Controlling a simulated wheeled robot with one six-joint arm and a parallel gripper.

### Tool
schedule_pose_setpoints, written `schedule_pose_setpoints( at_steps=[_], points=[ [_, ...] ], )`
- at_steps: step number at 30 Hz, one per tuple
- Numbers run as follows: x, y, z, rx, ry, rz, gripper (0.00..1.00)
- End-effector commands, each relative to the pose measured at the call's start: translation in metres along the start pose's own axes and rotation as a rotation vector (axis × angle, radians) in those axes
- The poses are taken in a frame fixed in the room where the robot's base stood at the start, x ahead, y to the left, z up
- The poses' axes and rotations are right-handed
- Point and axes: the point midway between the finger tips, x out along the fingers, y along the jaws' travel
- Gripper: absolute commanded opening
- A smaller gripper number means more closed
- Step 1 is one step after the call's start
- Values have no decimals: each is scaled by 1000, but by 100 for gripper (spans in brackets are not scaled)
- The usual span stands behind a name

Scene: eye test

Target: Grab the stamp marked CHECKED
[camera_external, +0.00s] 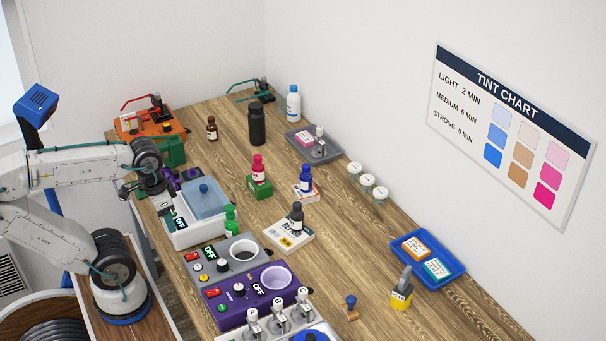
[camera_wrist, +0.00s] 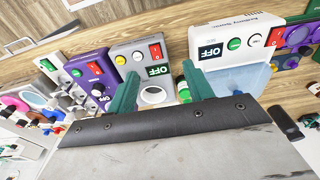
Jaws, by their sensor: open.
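A small stamp with a blue knob handle and a wooden base (camera_external: 351,307) stands on the bench near the front, left of a yellow container. Any marking on it is too small to read, so I cannot tell whether it says CHECKED. My gripper (camera_external: 130,188) is at the left, beside the white bath unit and far from this stamp. In the wrist view its two teal fingers (camera_wrist: 158,90) are spread apart with nothing held between them. The stamp cannot be made out clearly in the wrist view.
A grey unit (camera_external: 217,265), a purple unit (camera_external: 225,314) and the white bath unit (camera_external: 186,238) line the left edge. Bottles on boxes stand mid-bench. A blue tray (camera_external: 457,269) and the yellow container (camera_external: 401,297) are at the right. Bare wood surrounds the stamp's right side.

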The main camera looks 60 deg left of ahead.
Motion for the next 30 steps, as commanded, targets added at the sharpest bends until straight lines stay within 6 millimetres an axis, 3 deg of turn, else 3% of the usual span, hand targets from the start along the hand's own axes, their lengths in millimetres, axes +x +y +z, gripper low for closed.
schedule_pose_setpoints(
  at_steps=[4,7,9,17,24,30],
  points=[
    [-23,0,-4,0,6,0,52],
    [-57,0,-8,0,9,1,52],
    [-49,21,-23,-67,-11,86,52],
    [-49,107,-93,-408,-102,421,52],
    [-50,207,-190,-949,-368,763,52],
    [-42,255,-250,-1308,-582,901,52]
  ],
)
